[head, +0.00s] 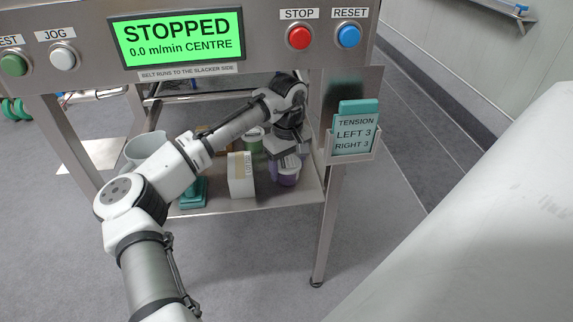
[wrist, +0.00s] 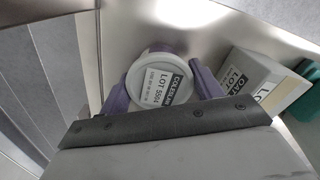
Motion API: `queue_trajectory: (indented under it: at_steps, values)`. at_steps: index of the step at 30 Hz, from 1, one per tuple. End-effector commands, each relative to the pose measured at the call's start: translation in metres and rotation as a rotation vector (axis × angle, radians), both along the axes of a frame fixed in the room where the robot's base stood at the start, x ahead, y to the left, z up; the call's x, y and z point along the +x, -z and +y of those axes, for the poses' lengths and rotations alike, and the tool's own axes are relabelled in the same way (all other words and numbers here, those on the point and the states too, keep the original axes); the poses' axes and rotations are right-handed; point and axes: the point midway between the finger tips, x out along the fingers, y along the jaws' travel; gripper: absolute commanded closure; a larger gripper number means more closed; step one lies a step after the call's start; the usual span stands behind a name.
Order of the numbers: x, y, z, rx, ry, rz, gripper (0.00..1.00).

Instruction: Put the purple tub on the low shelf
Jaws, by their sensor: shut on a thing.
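The purple tub (head: 287,178) has a pale lid and a purple body. It is at the right end of the low shelf (head: 262,204), upright as far as I can see. I cannot tell whether its base touches the shelf. In the wrist view the tub's white lid (wrist: 160,84) shows a printed label with a lot number. My gripper (head: 286,163) is shut on the tub from above. In the wrist view its purple-grey fingers lie on either side of the lid. The lower body of the tub is hidden in the wrist view.
A white labelled carton (head: 241,175) stands just left of the tub. The frame leg (head: 325,225) and a teal tension card (head: 355,128) are at right.

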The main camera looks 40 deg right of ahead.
Motion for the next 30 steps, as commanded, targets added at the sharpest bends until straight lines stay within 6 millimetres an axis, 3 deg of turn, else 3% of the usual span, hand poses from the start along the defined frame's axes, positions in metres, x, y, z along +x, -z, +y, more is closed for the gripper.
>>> queue_trajectory:
  at_steps: [2, 3, 8, 18, 30]
  values:
    - [0.0, 0.002, 0.0, 0.0, 0.0, 0.001, 0.76]
    - [0.0, 0.003, 0.0, 0.0, 0.0, 0.001, 0.33]
    - [0.0, 0.003, 0.0, 0.0, 0.0, 0.0, 0.14]
    - [0.0, 0.0, 0.0, 0.0, 0.0, -0.001, 0.14]
    - [0.0, -0.064, 0.0, -0.001, 0.0, 0.0, 0.14]
